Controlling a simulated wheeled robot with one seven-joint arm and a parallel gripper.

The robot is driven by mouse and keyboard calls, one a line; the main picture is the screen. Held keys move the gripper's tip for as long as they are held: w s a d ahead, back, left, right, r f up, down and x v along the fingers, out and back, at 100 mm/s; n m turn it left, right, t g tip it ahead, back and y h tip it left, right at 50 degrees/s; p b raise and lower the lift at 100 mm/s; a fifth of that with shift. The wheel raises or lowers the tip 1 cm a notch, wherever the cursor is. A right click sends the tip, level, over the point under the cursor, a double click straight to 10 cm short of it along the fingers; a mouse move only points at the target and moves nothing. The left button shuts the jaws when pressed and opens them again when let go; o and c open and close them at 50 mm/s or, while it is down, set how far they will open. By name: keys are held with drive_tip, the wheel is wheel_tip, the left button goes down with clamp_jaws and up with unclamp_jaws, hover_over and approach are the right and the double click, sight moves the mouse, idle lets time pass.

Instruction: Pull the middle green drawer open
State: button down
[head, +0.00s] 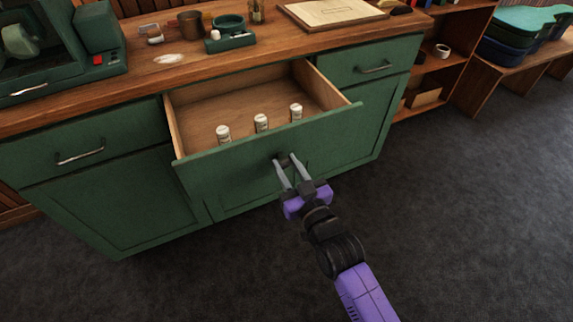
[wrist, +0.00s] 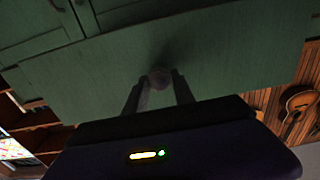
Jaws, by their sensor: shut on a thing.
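The middle green drawer (head: 235,153) is pulled well out of the cabinet in the head view, and its wooden inside shows. Three small white bottles stand in it, one of them at the left (head: 223,133). My gripper (head: 285,160) is at the middle of the drawer front, with its fingers shut on the dark knob. In the wrist view the round knob (wrist: 159,78) sits between the two fingertips, against the green drawer front (wrist: 230,50). Part of the knob is hidden by the fingers.
The left drawer (head: 80,150) and right drawer (head: 372,65) are shut. The wooden counter (head: 180,85) holds a green machine (head: 97,30), a copper mug (head: 190,24) and a board (head: 333,12). Dark grey floor (head: 470,200) is clear to the right.

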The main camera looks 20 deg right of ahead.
drive_tip(key=c, duration=1.1)
unclamp_jaws()
drive_tip(key=s, duration=0.7)
drive_tip(key=shift+s, duration=0.4)
drive_tip(key=s+r+g+p, duration=0.1)
drive_tip(key=s+r, duration=0.3)
drive_tip(key=s, duration=0.6)
drive_tip(key=s+r+g+p, duration=0.1)
drive_tip(key=s+r+p, duration=0.3)
drive_tip(key=s, duration=0.6)
drive_tip(key=s+r+g+p, duration=0.1)
drive_tip(key=s+r, duration=0.3)
drive_tip(key=s, duration=0.7)
drive_tip(key=shift+r+p, duration=0.35)
drive_tip(key=shift+p, duration=0.5)
